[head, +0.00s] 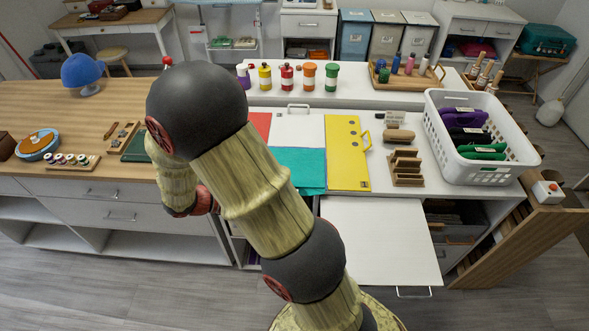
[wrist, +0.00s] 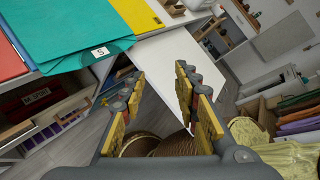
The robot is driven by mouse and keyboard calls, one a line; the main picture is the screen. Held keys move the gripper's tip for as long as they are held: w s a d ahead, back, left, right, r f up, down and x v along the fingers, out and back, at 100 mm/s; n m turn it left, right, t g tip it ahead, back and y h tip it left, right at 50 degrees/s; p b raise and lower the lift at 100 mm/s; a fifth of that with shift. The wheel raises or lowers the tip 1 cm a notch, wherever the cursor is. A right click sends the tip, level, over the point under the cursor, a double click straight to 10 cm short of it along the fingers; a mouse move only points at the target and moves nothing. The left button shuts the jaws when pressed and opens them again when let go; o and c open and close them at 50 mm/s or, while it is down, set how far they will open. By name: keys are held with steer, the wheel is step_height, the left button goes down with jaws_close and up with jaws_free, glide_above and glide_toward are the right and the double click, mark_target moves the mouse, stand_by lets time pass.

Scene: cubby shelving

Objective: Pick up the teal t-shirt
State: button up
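The teal t-shirt (head: 302,168) lies folded flat on the white counter, between a red folded item and a yellow one. Its front edge reaches over the counter's front edge. In the wrist view the teal t-shirt (wrist: 70,25) is at the upper left, with a white "S" tag on its near end. My gripper (wrist: 158,80) is open and empty, in the air in front of the counter. The t-shirt is apart from the fingers, beyond the left one. My arm hides the gripper in the head view.
A yellow board-like item (head: 347,153) lies right of the t-shirt. A white pull-out panel (head: 378,240) juts out below the counter. A white basket (head: 437,135) of dark, purple and green items stands at the right. Bottles stand on the raised back ledge.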

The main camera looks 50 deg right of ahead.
steer(key=w+d+f+n+t+h+p, duration=0.1)
steer(key=w+d+f+n+t+h, duration=0.15)
steer(key=f+n, duration=0.4)
steer(key=w+d+f+n+t+h, duration=0.1)
steer(key=w+f+n+h, duration=0.3)
steer(key=n, duration=0.3)
steer(key=d, duration=0.2)
steer(key=s+d+b, duration=0.1)
steer(key=d, duration=0.2)
steer(key=s+d+f+b, duration=0.1)
steer(key=d, duration=0.1)
steer(key=shift+d, duration=0.35)
steer(key=c, duration=0.8)
jaws_close()
